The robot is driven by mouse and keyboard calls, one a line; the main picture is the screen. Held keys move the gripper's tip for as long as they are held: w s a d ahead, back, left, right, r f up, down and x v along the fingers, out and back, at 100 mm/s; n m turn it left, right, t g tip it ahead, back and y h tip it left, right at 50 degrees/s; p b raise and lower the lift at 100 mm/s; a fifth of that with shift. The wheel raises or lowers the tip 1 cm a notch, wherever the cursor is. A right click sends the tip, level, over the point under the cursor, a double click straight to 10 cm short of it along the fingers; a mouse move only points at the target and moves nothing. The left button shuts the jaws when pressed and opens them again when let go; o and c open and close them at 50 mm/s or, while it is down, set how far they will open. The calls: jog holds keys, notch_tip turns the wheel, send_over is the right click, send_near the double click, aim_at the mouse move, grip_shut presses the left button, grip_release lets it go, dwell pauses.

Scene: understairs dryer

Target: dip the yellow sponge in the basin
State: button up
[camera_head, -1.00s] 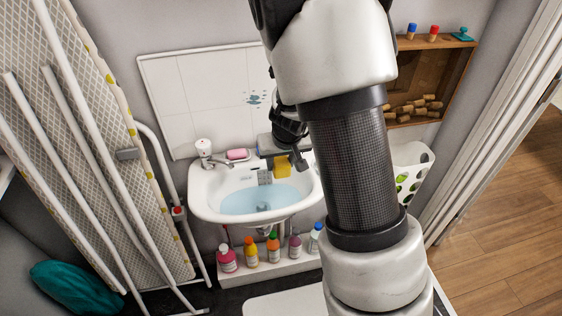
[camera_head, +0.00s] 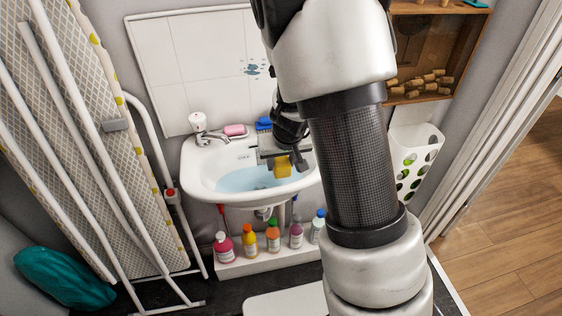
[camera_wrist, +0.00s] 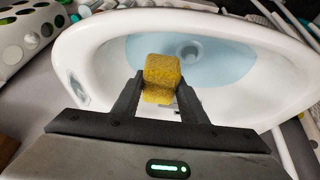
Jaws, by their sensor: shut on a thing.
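The yellow sponge (camera_head: 282,167) is held between the fingertips of my gripper (camera_head: 283,160), over the right part of the basin. In the wrist view the sponge (camera_wrist: 162,78) sits between the two black fingers of my gripper (camera_wrist: 160,88), which are shut on it. The white basin (camera_head: 200,190) holds pale blue water (camera_head: 240,181); the basin (camera_wrist: 95,45) and its water (camera_wrist: 220,62) also fill much of the wrist view. The sponge is above or near the water; I cannot tell whether it touches. The basin's right rim is partly hidden behind my arm.
A tap (camera_head: 205,132), a pink soap (camera_head: 235,130) and a blue item (camera_head: 263,124) are on the basin's back edge. Several bottles (camera_head: 248,241) stand on a ledge below. An ironing board (camera_head: 85,120) leans at left. A white perforated basket (camera_head: 415,155) hangs at right.

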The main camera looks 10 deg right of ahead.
aim_at(281, 178)
jog(key=shift+f+b, duration=3.05)
jog(key=shift+f, duration=0.4)
notch_tip(281, 178, up, 15)
jog(key=p, duration=1.3)
jog(key=shift+f, duration=0.2)
notch_tip(281, 178, up, 4)
jog(key=p, duration=0.3)
jog(key=shift+p, duration=0.3)
